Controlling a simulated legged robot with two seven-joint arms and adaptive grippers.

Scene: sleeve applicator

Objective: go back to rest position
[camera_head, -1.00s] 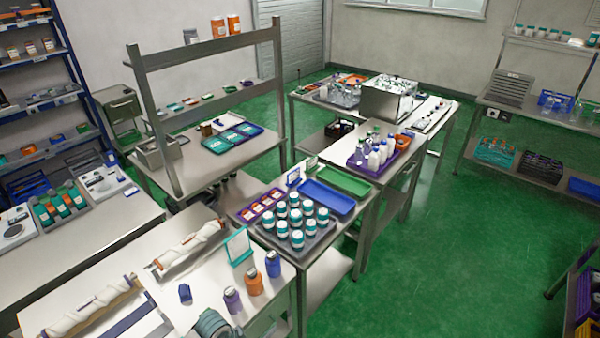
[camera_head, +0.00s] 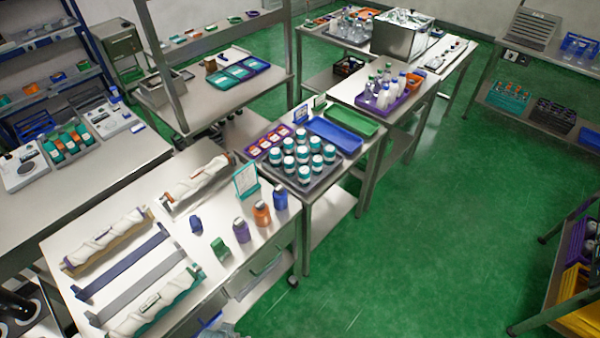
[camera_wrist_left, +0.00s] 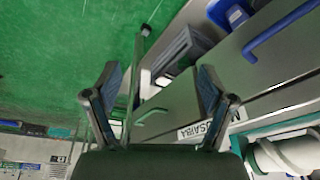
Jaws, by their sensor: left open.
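My left gripper (camera_wrist_left: 158,82) is open and empty in the left wrist view, its two dark fingers spread apart. It hangs over the green floor beside a light bench side with a label plate (camera_wrist_left: 202,128). A white-wrapped roll (camera_wrist_left: 295,155) is at the lower right of that view. In the head view neither gripper shows. The white workbench (camera_head: 150,185) carries white-wrapped rolls, one at the back (camera_head: 195,185), one at the left (camera_head: 105,240) and one at the front (camera_head: 155,303).
A tray of white jars (camera_head: 305,175) is behind. A shelf (camera_head: 570,270) stands at the right. Green floor (camera_head: 430,220) is open between.

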